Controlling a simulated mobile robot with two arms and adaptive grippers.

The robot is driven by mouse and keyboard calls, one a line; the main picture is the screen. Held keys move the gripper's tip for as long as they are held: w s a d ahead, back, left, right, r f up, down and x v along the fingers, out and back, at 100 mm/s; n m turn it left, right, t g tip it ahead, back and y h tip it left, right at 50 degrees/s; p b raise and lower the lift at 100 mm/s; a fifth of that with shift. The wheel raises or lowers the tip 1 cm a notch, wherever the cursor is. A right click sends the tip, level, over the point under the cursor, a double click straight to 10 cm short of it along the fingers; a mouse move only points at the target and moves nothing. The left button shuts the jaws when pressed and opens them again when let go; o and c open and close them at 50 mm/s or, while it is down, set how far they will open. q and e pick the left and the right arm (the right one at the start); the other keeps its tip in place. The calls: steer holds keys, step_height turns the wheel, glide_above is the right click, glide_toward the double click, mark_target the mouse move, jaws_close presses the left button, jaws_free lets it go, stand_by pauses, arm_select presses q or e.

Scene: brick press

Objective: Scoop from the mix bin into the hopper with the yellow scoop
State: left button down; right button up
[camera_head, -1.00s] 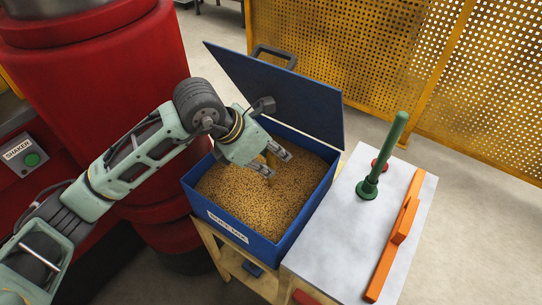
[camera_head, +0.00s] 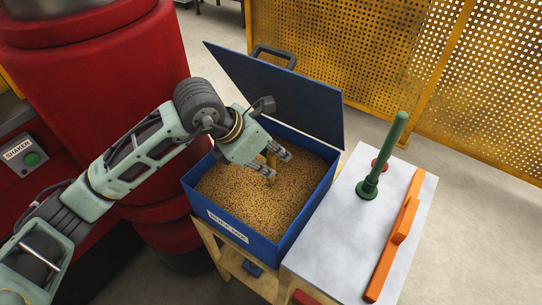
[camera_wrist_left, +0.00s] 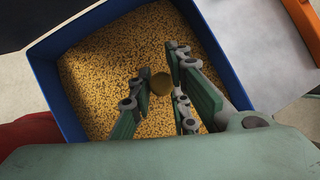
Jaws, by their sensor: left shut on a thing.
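The blue mix bin (camera_head: 252,245) is full of tan granules, with its lid (camera_head: 285,95) open at the back. My left gripper (camera_head: 277,165) reaches into the bin from the left, fingers pointing down over the granules. It is shut on a yellow-tan piece, which seems to be the handle of the yellow scoop (camera_head: 271,159). In the left wrist view its round end (camera_wrist_left: 161,84) shows between the fingers. The scoop's bowl is hidden, and I cannot tell how deep it sits. No hopper can be made out for certain. My right gripper is not in view.
A large red machine (camera_head: 110,60) with a grey switch box (camera_head: 29,155) stands at the left. Right of the bin, a grey-topped table (camera_head: 335,245) holds a green upright tool (camera_head: 383,160) and an orange bar (camera_head: 392,250). Yellow perforated fencing (camera_head: 345,45) stands behind.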

arm_select(q)
steer(key=shift+r+p, duration=1.15)
steer(key=shift+r, duration=1.1)
step_height(320, 180, up, 11)
steer(key=p, duration=0.5)
steer(key=shift+f, duration=0.2)
steer(key=shift+r, duration=0.1)
step_height(320, 180, up, 6)
steer(key=p, duration=0.2)
steer(key=shift+p, duration=0.3)
stand_by(1.0)
